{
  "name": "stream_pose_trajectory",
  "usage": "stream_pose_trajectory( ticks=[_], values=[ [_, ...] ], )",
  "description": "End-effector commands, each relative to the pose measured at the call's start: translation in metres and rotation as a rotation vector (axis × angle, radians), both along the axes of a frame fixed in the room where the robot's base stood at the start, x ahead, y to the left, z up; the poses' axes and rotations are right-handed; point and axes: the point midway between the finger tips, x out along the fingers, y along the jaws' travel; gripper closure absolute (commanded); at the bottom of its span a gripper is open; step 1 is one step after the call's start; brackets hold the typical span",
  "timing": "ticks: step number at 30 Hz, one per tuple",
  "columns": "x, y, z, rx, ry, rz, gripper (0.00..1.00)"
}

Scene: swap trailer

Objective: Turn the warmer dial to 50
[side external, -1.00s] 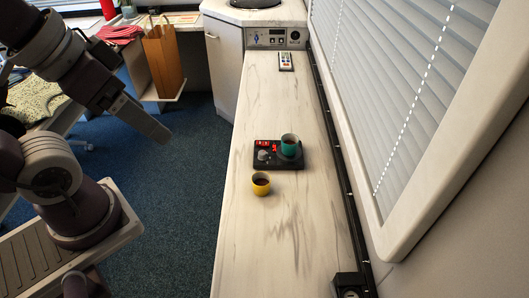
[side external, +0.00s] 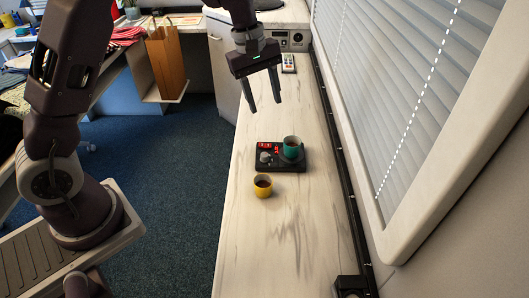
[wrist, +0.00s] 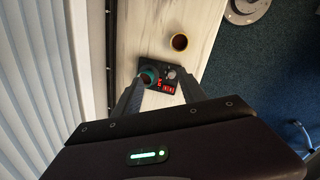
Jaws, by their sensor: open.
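The black warmer (side external: 280,164) lies on the pale counter, with a teal cup (side external: 292,147) standing on its right part. Its grey dial (side external: 265,157) is on the left part, by red lit displays (side external: 264,145) whose digits are too small to read. My gripper (side external: 263,108) is open and empty, pointing down above the counter, beyond and higher than the warmer. In the wrist view the warmer (wrist: 160,78), dial (wrist: 170,73) and teal cup (wrist: 149,76) show between and past my gripper's fingers (wrist: 158,101).
A yellow cup (side external: 263,186) with dark liquid stands on the counter (side external: 262,240) just in front of the warmer. The blinds and wall (side external: 400,100) bound the right side. The near counter is clear.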

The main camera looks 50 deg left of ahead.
Motion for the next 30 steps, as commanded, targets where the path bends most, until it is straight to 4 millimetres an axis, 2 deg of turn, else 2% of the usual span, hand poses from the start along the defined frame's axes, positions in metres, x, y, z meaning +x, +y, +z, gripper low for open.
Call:
stream_pose_trajectory(
  ticks=[1,3,6,9,21,25,30],
  values=[
    [0.017,0.011,-0.04,0.019,0.053,0.082,0.51],
    [0.037,0.028,-0.09,0.049,0.101,0.2,0.51],
    [0.05,0.044,-0.145,0.092,0.143,0.311,0.51],
    [0.054,0.052,-0.177,0.119,0.162,0.368,0.51],
    [0.054,0.055,-0.246,0.128,0.171,0.384,0.51],
    [0.054,0.055,-0.256,0.126,0.169,0.384,0.51],
    [0.055,0.055,-0.257,0.125,0.168,0.384,0.51]
  ],
)
